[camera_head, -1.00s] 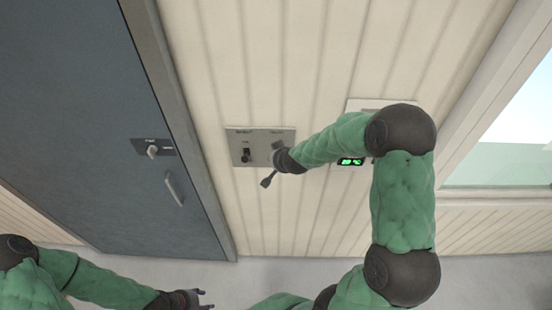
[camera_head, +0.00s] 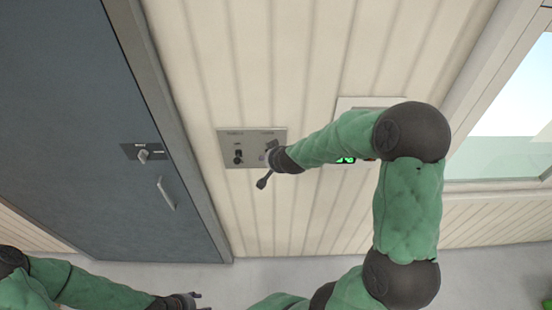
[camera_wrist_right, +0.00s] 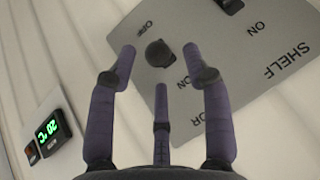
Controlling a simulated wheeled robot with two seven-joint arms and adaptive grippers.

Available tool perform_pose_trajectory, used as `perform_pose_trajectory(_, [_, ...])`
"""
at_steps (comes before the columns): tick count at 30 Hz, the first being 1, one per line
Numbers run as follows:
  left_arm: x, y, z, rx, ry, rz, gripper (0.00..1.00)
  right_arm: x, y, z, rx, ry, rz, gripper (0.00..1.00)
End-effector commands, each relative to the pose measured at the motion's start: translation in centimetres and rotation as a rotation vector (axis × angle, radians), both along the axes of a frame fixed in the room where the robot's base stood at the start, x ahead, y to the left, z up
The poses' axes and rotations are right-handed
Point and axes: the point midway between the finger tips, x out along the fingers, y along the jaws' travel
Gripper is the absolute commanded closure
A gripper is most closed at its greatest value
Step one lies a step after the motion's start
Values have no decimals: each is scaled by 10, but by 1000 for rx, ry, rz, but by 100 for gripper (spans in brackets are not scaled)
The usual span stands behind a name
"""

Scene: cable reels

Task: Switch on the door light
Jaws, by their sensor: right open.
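A grey wall panel (camera_head: 252,160) carries two dark switches. In the wrist view a round dark knob (camera_wrist_right: 158,53) sits between "OFF" and "ON" marks, near a label partly hidden and ending in "OR". A second knob (camera_wrist_right: 230,4), on the "SHELF" side, is cut by the top edge; the head view shows a dark switch (camera_head: 238,158) on the panel's left half. My right gripper (camera_head: 265,165) is at the panel's right half. Its fingers (camera_wrist_right: 158,68) are open and empty around the first knob's position; contact cannot be told. My left gripper (camera_head: 193,301) is low at the bottom edge, fingers apart.
A blue-grey door (camera_head: 90,110) with a handle (camera_head: 166,193) and a small knob plate (camera_head: 148,152) stands left. A green-lit display (camera_wrist_right: 47,130) is beside the panel, partly behind my right arm in the head view. A window (camera_head: 510,110) is at right.

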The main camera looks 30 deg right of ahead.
Motion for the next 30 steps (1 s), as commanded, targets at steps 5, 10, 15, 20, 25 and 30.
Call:
perform_pose_trajectory(5, [0,0,0,0,0,0,50,-22,3,28,0,-4,-2,50])
perform_pose_trajectory(10, [0,0,0,0,0,0,50,-39,6,47,-1,-4,0,50])
perform_pose_trajectory(15, [0,0,0,0,0,0,50,-48,7,57,0,-3,-1,50])
perform_pose_trajectory(20, [0,0,0,0,0,0,50,-52,8,61,-1,-3,0,50])
perform_pose_trajectory(25, [0,0,0,0,0,0,50,-53,8,62,0,-2,0,50])
perform_pose_trajectory(30, [0,0,0,0,0,0,50,-53,8,62,0,-2,0,50])
